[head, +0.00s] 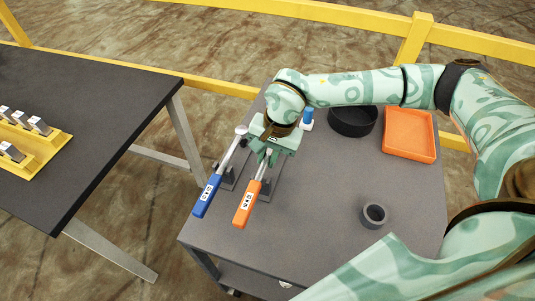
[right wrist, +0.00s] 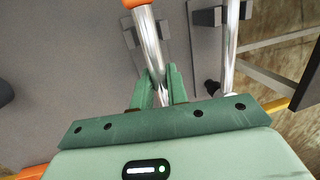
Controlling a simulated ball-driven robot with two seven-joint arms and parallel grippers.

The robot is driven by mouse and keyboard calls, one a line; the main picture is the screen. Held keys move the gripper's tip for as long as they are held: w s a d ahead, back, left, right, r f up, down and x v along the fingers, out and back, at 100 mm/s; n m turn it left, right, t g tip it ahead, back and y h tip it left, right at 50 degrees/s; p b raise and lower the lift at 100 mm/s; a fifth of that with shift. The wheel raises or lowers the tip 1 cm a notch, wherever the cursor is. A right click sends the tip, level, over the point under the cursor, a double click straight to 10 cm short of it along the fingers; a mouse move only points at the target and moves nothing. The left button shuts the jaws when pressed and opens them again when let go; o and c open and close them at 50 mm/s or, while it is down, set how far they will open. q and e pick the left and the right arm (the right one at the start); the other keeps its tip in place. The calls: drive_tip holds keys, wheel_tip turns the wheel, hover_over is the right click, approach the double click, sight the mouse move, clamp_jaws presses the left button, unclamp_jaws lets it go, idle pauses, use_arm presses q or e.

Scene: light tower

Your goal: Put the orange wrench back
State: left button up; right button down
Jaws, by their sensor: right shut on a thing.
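The orange wrench (head: 247,204) has an orange handle with a white label and a silver shaft. It lies along a grey holder (head: 273,187) on the grey table, its handle toward the front edge. My right gripper (head: 268,155) is shut on the wrench's silver shaft, which also shows between the fingers in the right wrist view (right wrist: 149,50). The wrench's far end is hidden under my gripper. Whether the wrench rests in the holder or is just above it, I cannot tell. My left gripper is not in view.
A blue-handled wrench (head: 207,194) lies just left of the orange one. A black bowl (head: 353,121), an orange tray (head: 408,134) and a small dark cup (head: 374,215) stand on the right. A black table (head: 95,98) with a yellow rack (head: 50,146) is left.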

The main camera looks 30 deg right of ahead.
drive_tip(key=shift+d+b+x, duration=0.2)
drive_tip(key=shift+b+x, duration=0.2)
drive_tip(key=shift+x, duration=0.8)
drive_tip(key=c, duration=1.3)
unclamp_jaws()
drive_tip(key=shift+s, duration=0.15)
drive_tip(key=shift+d+r, duration=0.1)
drive_tip(key=shift+r, duration=0.05)
drive_tip(key=p+v, duration=0.4)
drive_tip(key=v, duration=1.2)
